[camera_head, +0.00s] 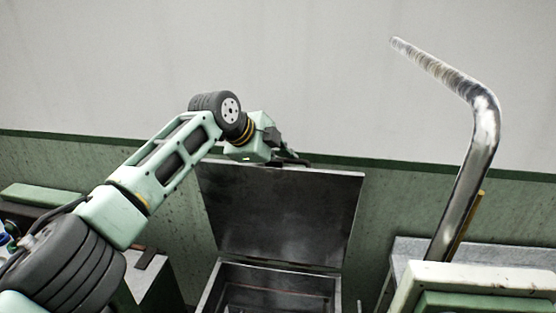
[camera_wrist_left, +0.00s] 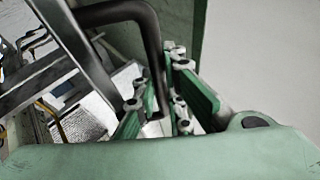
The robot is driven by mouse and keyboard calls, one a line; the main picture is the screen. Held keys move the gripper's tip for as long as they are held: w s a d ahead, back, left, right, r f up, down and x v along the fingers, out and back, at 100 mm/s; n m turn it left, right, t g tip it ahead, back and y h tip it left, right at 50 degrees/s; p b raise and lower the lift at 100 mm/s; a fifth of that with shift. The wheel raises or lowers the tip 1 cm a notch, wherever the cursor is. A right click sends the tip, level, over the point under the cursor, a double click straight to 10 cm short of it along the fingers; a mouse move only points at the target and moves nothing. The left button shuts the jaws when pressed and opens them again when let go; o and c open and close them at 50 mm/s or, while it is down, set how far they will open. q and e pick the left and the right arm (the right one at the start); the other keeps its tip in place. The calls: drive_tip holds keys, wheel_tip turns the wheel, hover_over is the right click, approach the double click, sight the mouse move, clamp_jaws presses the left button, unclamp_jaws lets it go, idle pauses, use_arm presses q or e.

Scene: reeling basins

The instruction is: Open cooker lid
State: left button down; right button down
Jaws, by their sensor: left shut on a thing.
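The cooker lid (camera_head: 280,215) is a dark metal panel. It stands raised, close to upright, at the back of the metal cooker box (camera_head: 280,272), whose top is open. My left gripper (camera_head: 290,160) is at the lid's top edge in the head view. In the left wrist view my left gripper (camera_wrist_left: 158,105) is shut on the dark bent lid handle (camera_wrist_left: 148,45), which passes between its green fingers. The fingertips are hard to make out in the head view. My right gripper is in neither view.
A shiny bent metal pipe (camera_head: 470,165) rises on the right beside a grey metal unit (camera_head: 410,258). Green-topped equipment (camera_head: 40,196) stands at the left. A wall with a green lower part (camera_head: 400,200) is close behind the lid.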

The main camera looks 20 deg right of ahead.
use_arm(q)
drive_tip(key=shift+w+d+r, duration=0.1)
drive_tip(key=shift+d+r, duration=0.1)
drive_tip(key=shift+r, duration=0.05)
drive_tip(key=c, duration=2.1)
unclamp_jaws()
drive_tip(key=shift+o, duration=1.4)
drive_tip(key=shift+a, duration=0.15)
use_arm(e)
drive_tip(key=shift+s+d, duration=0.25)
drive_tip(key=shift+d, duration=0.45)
use_arm(q)
drive_tip(key=shift+f, duration=0.1)
